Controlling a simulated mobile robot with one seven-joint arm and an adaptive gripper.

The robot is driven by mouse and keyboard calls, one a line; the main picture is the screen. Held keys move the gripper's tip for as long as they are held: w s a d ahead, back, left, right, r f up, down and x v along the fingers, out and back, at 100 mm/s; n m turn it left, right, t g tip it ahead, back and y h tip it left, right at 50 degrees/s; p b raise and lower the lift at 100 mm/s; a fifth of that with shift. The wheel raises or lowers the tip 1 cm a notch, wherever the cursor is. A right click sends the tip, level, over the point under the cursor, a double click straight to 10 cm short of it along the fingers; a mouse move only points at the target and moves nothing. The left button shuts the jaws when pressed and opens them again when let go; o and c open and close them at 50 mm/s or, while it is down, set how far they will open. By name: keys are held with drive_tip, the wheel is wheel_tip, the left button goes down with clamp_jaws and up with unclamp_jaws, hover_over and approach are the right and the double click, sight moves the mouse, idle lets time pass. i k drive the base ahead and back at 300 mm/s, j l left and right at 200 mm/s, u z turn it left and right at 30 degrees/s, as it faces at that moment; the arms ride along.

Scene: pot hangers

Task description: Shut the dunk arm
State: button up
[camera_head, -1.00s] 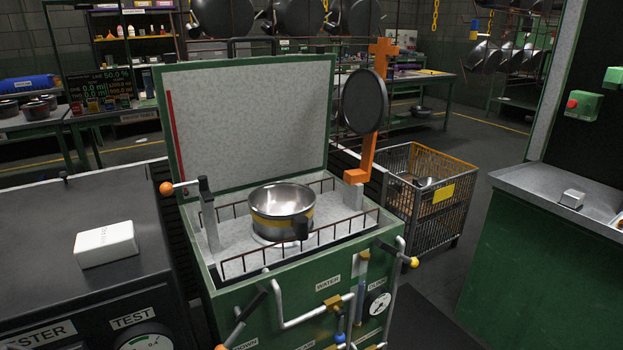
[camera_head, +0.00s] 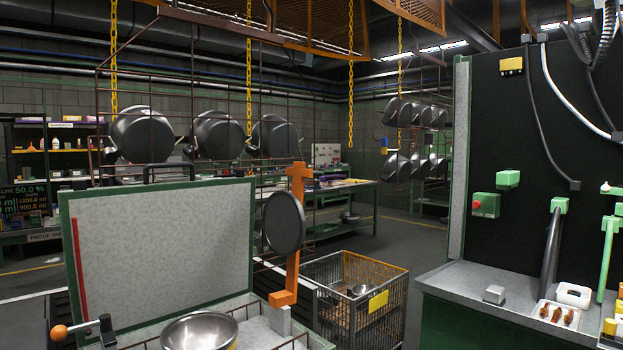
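The dunk station has an upright grey panel (camera_head: 165,245) with a green frame and a red stripe. An orange arm (camera_head: 292,235) stands upright at its right side on a grey block. A round dark disc (camera_head: 284,222) is on the orange arm. A lever with an orange ball (camera_head: 59,332) is at the lower left of the station. I cannot tell which of these the dunk arm is. A steel pot (camera_head: 199,332) sits in the station, cut off by the bottom edge. My gripper is not in view.
A wire crate (camera_head: 342,318) with a yellow label stands right of the station. Further right is a bench (camera_head: 460,277) with a small grey block (camera_head: 495,294) and a white tray (camera_head: 556,317). Pots (camera_head: 142,135) hang at the back. Floor shows between crate and bench.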

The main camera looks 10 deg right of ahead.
sight(283, 221)
drive_tip(key=i+l, duration=0.1)
drive_tip(key=l, duration=0.25)
drive_tip(key=i+l+u, duration=0.1)
drive_tip(key=l, duration=0.3)
drive_tip(key=l+u, duration=0.1)
drive_tip(key=l, duration=0.25)
drive_tip(key=i+l, duration=0.15)
drive_tip(key=l, duration=0.2)
drive_tip(key=i+l+u, duration=0.1)
drive_tip(key=i+l, duration=0.25)
drive_tip(key=l, duration=0.3)
drive_tip(key=i+u, duration=0.1)
drive_tip(key=i+j, duration=0.05)
drive_tip(key=i, duration=0.05)
